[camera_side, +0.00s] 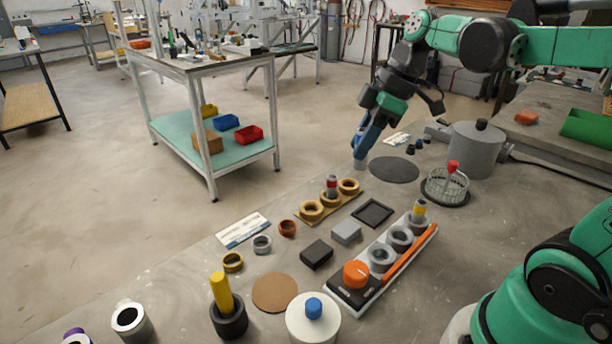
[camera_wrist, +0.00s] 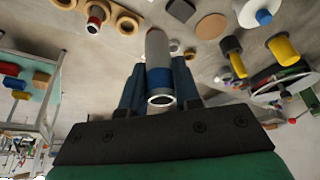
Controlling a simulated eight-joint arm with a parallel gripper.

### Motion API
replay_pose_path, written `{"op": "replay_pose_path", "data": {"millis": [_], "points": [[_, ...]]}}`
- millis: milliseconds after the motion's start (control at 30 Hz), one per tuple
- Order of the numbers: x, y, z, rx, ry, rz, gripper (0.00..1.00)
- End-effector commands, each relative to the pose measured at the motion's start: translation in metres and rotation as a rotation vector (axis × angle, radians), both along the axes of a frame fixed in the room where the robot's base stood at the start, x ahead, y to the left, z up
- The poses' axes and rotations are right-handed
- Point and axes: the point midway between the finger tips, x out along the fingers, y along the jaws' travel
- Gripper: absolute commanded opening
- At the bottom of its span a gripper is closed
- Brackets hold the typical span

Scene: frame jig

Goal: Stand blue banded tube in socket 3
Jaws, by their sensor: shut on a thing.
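My gripper (camera_side: 364,146) is shut on the blue banded tube (camera_wrist: 157,46), above the far end of the table near a dark round mat. In the side view the tube's pale lower end (camera_side: 359,164) shows below the fingers. In the wrist view the grey tube with its blue band sits between the blue fingers (camera_wrist: 160,85), open end toward the camera. A wooden block (camera_side: 302,219) has several ring sockets, with a red banded tube (camera_side: 331,184) in the middle one. A white rack (camera_side: 400,276) has grey sockets, with a yellow banded tube (camera_side: 418,210) in its far one. Socket numbers cannot be read.
The dark round mat (camera_side: 394,170) lies bare beside the gripper. A wire basket (camera_side: 444,188) and a grey canister (camera_side: 475,150) stand to its right. Small blocks, loose rings and a black cup with a yellow rod (camera_side: 221,290) occupy the nearer table.

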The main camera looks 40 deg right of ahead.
Motion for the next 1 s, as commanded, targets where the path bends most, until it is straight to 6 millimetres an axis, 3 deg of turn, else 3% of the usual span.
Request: {"op": "replay_pose_path", "data": {"millis": [100,333,1000], "points": [[-0.034,0.005,-0.030,0.000,0.000,-0.003,0.00],[-0.069,0.013,-0.064,0.000,-0.001,-0.001,0.00],[-0.073,0.014,-0.116,0.000,-0.002,0.001,0.00]]}}
